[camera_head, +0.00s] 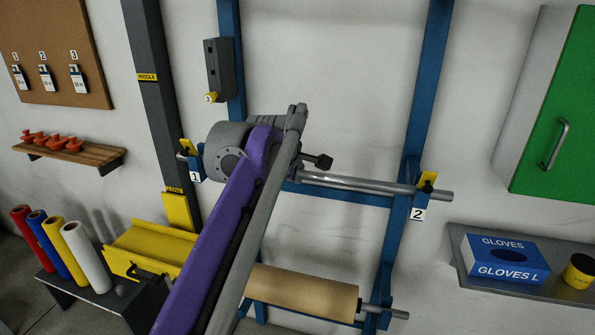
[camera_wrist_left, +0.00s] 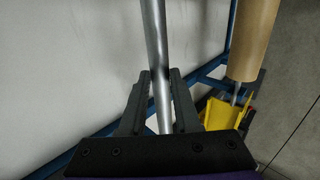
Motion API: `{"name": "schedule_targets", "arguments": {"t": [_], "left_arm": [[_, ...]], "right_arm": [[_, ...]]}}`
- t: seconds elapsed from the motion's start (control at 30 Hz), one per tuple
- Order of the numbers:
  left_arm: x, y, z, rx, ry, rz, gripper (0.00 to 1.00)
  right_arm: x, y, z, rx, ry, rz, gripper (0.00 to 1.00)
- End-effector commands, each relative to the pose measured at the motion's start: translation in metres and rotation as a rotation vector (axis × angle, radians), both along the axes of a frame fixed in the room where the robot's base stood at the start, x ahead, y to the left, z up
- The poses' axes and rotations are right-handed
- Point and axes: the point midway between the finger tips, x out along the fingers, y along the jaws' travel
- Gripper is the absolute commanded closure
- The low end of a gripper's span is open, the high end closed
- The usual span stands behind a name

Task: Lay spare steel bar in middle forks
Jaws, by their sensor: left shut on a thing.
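The spare steel bar (camera_head: 375,185) runs nearly level across the blue frame. Its right end sticks out past the fork marked 2 (camera_head: 420,195), beside a yellow latch. Its left part is behind my arm, and a short end shows by the fork marked 1 (camera_head: 196,165). I cannot tell whether the bar rests in these forks or sits just at them. My left gripper (camera_head: 319,161) is mostly hidden by its wrist. In the left wrist view its two dark fingers (camera_wrist_left: 160,78) are shut on the bar (camera_wrist_left: 154,35). My right gripper is not in view.
A brown paper roll (camera_head: 305,291) hangs on a lower bar below. A yellow tray (camera_head: 150,247) and several coloured rolls (camera_head: 60,245) stand at left. A glove box (camera_head: 503,260) sits on a right shelf, under a green cabinet door (camera_head: 560,110).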

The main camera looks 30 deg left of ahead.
Motion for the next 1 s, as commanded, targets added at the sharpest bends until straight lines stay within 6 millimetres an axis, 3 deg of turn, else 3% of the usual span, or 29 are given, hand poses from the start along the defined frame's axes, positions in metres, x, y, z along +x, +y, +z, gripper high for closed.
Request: {"name": "schedule_targets", "arguments": {"t": [0.07,0.1,0.27,0.67,1.0], "left_arm": [[0.000,0.000,-0.001,0.000,-0.001,0.000,1.00],[0.000,0.000,-0.001,0.000,-0.001,0.000,0.64],[0.000,0.000,-0.001,0.000,-0.001,0.000,0.35],[-0.005,-0.001,0.004,0.000,0.000,0.000,0.34],[-0.049,-0.012,0.049,0.000,0.000,0.000,0.34]], "right_arm": [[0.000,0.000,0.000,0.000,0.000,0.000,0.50],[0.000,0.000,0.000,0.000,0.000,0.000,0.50],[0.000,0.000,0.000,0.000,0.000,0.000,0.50],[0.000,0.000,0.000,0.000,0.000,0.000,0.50],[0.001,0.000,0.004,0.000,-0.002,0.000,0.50]]}}
